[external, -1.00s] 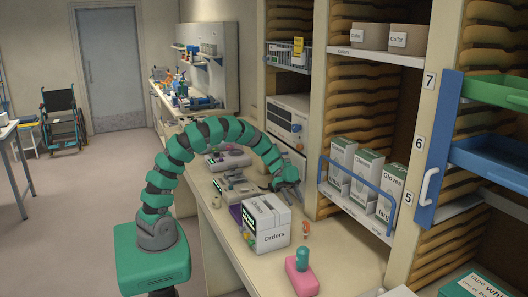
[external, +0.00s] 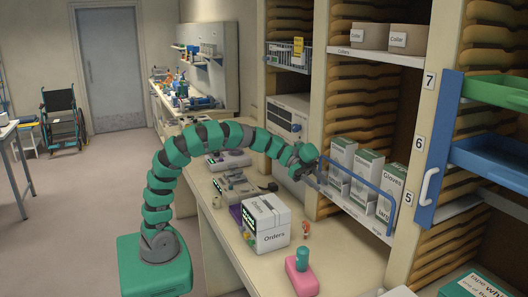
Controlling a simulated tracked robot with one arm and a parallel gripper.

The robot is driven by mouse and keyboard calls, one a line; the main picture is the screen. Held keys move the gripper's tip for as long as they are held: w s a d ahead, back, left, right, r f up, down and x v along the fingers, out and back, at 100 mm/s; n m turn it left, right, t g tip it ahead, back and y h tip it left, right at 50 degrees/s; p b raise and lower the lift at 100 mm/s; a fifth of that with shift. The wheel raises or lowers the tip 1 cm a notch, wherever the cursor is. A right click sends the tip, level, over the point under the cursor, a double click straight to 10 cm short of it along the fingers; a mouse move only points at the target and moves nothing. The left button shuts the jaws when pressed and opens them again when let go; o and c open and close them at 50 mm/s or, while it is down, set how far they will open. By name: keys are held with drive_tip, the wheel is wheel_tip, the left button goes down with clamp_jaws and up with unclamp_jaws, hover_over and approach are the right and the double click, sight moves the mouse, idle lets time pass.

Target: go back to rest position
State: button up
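My green segmented arm rises from its base at the lower left and arches over the counter (external: 235,240). Its end, my gripper (external: 312,172), is near the left end of the blue rail (external: 360,184) in front of the glove boxes. Whether it touches the rail cannot be told from this view. The grey fingers are small and partly merge with the rail and shelf, so their opening is unclear. I see no object clearly held.
White glove boxes (external: 366,176) stand on the shelf behind the rail. On the counter are an orders box (external: 268,228), a pink block with a green top (external: 301,277), a small orange figure (external: 306,229) and several devices. Open floor (external: 95,195) lies to the left.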

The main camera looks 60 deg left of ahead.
wheel_tip(320, 180, up, 10)
drive_tip(key=w+t+h, duration=0.1)
drive_tip(key=w+t, duration=0.1)
drive_tip(key=t, duration=0.2)
drive_tip(key=a+r+n+t+y, duration=0.1)
drive_tip(key=a+r+t+y, duration=0.1)
drive_tip(key=a+r+t, duration=0.4)
drive_tip(key=a+r+n+t+y+p, duration=0.1)
drive_tip(key=a+r+n+t, duration=0.15)
drive_tip(key=r, duration=0.65)
drive_tip(key=a+r+t+y, duration=0.2)
drive_tip(key=a+r+t, duration=0.25)
drive_tip(key=r, duration=0.25)
drive_tip(key=s+a+r+n+g+y+p, duration=0.1)
drive_tip(key=s+a+r+n+y+p, duration=0.15)
drive_tip(key=a+n+y, duration=0.35)
drive_tip(key=s+a+r+n+y+p, duration=0.1)
drive_tip(key=s+a+r+n+y, duration=0.25)
drive_tip(key=a, duration=0.45)
drive_tip(key=s+a+f+n+g+p, duration=0.1)
drive_tip(key=s+f+n+g+p, duration=0.1)
drive_tip(key=s, duration=0.6)
drive_tip(key=n+g, duration=0.1)
drive_tip(key=g, duration=0.1)
drive_tip(key=shift+f+g, duration=0.3)
drive_tip(key=shift+g, duration=0.1)
drive_tip(key=shift+s+a, duration=0.1)
